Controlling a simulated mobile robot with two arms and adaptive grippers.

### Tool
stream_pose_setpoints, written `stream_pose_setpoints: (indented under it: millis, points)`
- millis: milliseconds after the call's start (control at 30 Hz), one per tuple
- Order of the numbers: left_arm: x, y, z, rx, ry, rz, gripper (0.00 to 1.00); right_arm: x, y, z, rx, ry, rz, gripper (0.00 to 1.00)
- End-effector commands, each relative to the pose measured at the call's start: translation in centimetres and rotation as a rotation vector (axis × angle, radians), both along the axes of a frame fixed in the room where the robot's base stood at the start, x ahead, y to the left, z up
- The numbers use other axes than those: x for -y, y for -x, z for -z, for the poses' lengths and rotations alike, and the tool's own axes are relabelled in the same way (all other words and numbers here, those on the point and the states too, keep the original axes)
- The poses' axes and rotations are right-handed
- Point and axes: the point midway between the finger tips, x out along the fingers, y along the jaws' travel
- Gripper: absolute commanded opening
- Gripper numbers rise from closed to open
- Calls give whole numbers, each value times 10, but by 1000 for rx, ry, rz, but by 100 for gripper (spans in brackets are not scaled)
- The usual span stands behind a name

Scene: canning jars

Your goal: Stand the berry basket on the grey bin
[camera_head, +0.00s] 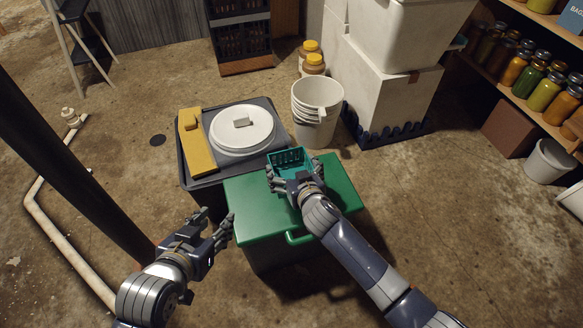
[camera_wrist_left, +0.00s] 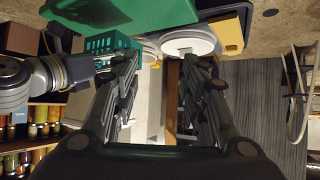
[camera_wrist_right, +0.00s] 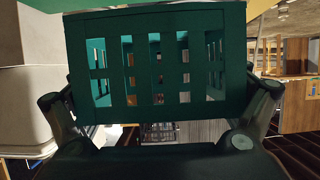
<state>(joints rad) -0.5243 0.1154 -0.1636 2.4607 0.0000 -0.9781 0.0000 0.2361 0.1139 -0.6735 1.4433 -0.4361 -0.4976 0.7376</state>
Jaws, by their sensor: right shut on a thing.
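The berry basket (camera_head: 289,158) is small, teal and slotted. In the head view it is over the back edge of the green box (camera_head: 255,195), near the grey bin (camera_head: 187,176). Whether it touches the green lid, I cannot tell. My right gripper (camera_head: 293,174) is shut on the berry basket, which fills the right wrist view (camera_wrist_right: 155,62) between the fingers. The dark grey bin stands behind the green box, with a round white lid (camera_head: 225,140) and a yellow piece (camera_head: 196,150) on top. My left gripper (camera_head: 218,228) is open and empty, left of the green box.
A stack of white buckets (camera_head: 316,105) stands behind the basket. White containers (camera_head: 385,95) stand on a dark pallet at the back right. Jar shelves (camera_head: 545,70) are at the right. A dark post (camera_head: 70,160) and a pale pipe (camera_head: 60,235) are at the left.

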Motion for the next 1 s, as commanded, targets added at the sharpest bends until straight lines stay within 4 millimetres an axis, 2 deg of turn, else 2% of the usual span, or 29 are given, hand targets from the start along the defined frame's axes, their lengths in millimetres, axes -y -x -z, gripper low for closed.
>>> stream_pose_setpoints:
  millis: [500,1000]
  points:
    - [11,-25,-31,191,45,14,40,0,0,11,0,0,0,71]
    - [20,-42,-66,377,89,26,40,0,0,21,0,1,0,71]
